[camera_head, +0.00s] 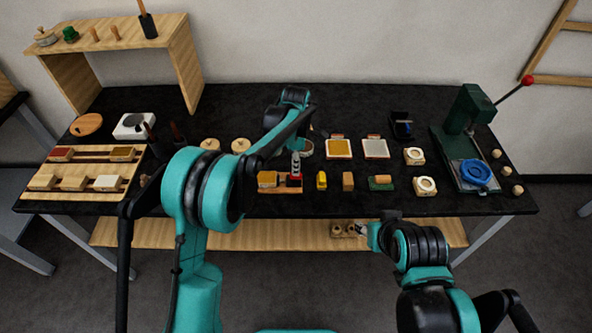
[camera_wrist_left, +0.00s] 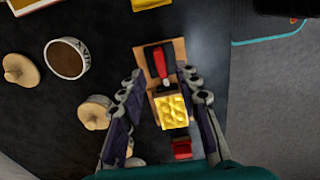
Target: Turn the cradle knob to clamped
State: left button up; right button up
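The cradle is a wooden board (camera_wrist_left: 146,62) with a dark plate near its upper end in the left wrist view. A red knob or lever (camera_wrist_left: 162,70) lies on that plate. A gold block (camera_wrist_left: 171,111) sits below it, and a small red block (camera_wrist_left: 182,149) lies further down. In the head view the gold block (camera_head: 267,179) and the red part (camera_head: 294,183) show on the table's front half. My left gripper (camera_wrist_left: 164,94) is open and empty, its fingers on either side of the cradle; contact cannot be told.
A brown-filled cup (camera_wrist_left: 68,58) and wooden knobs (camera_wrist_left: 96,112) stand beside the cradle. A yellow piece (camera_head: 321,181) and a wooden block (camera_head: 348,181) stand to its right. A green press (camera_head: 468,110) is at the far right. A wooden rack (camera_head: 188,75) stands at left.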

pick_arm(q)
notch_tip(320, 180, up, 8)
jog(key=shift+f, duration=0.1)
dwell(0.5)
jog(key=s+a+r+m+t+b, duration=0.1)
jog(key=s+a+r+m+t, duration=0.2)
jog(key=s+a, duration=0.35)
jog(key=s+a+r+m+t+b, duration=0.1)
jog(key=s+a+r+m, duration=0.35)
jog(key=s+m, duration=0.2)
jog(key=s+a+f+m+t, duration=0.1)
jog(key=s+a+f+m, duration=0.2)
jog(key=s, duration=0.4)
jog(key=s+a+f+m+t, duration=0.2)
jog(key=s+f+m, duration=0.3)
jog(key=s, duration=0.3)
jog(key=shift+s+a+b, duration=0.2)
jog(key=shift+a+b, duration=0.2)
jog(key=shift+a, duration=0.5)
